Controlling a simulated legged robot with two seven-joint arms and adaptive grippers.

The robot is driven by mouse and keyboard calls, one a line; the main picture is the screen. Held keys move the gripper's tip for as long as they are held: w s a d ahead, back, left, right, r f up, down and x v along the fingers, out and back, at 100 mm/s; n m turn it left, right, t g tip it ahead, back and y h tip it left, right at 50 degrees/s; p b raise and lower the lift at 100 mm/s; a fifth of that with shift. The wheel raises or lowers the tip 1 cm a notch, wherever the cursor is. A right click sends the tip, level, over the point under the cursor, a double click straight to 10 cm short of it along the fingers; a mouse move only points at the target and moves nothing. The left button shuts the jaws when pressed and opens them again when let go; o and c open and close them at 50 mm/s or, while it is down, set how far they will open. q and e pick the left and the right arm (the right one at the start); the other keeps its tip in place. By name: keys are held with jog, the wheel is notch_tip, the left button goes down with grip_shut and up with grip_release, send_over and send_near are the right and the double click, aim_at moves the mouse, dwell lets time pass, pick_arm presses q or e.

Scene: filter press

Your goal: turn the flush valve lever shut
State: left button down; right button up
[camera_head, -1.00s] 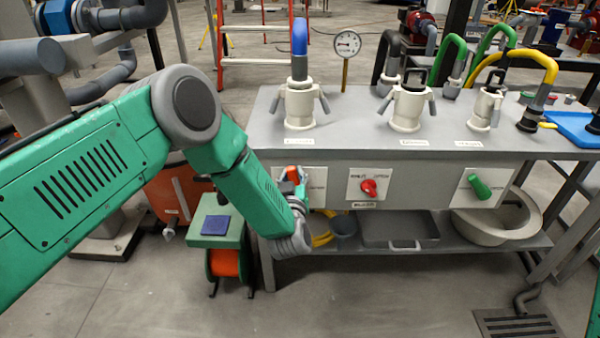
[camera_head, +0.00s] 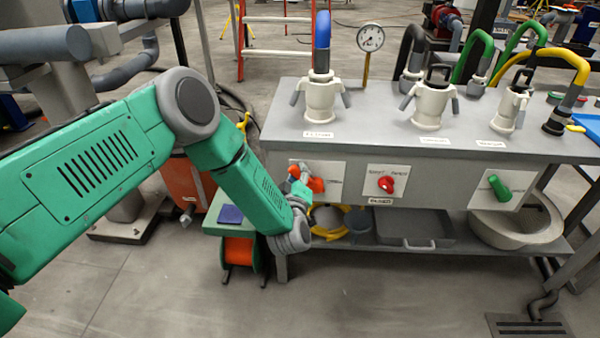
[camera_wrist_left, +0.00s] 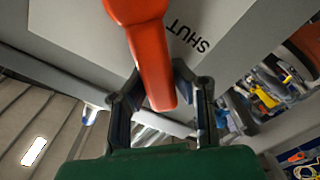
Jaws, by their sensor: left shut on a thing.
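The orange-red lever (camera_head: 317,185) sits on the leftmost white plate (camera_head: 333,170) on the front of the grey bench. My left gripper (camera_head: 303,180) is at this lever, partly covering its left side. In the left wrist view the lever (camera_wrist_left: 153,45) runs down between the two dark fingers of my left gripper (camera_wrist_left: 160,85), which are shut on its lower end. The word SHUT (camera_wrist_left: 188,36) is on the plate beside it, upside down in that view. My right gripper is not in view.
A red knob (camera_head: 386,184) and a green lever (camera_head: 499,187) are on the plates to the right. White fittings with hoses and a gauge (camera_head: 370,38) stand on the bench top (camera_head: 380,116). A hose reel (camera_head: 239,250) stands on the floor below left.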

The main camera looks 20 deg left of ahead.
pick_arm(q)
jog(key=shift+s+f, duration=0.15)
jog(key=shift+f, duration=0.15)
jog(key=c, duration=1.6)
grip_release()
jog(key=shift+c, duration=0.2)
jog(key=o, duration=0.3)
jog(key=shift+r, duration=0.1)
jog(key=shift+s+d, duration=0.15)
jog(key=shift+s, duration=0.35)
jog(key=v, duration=1.1)
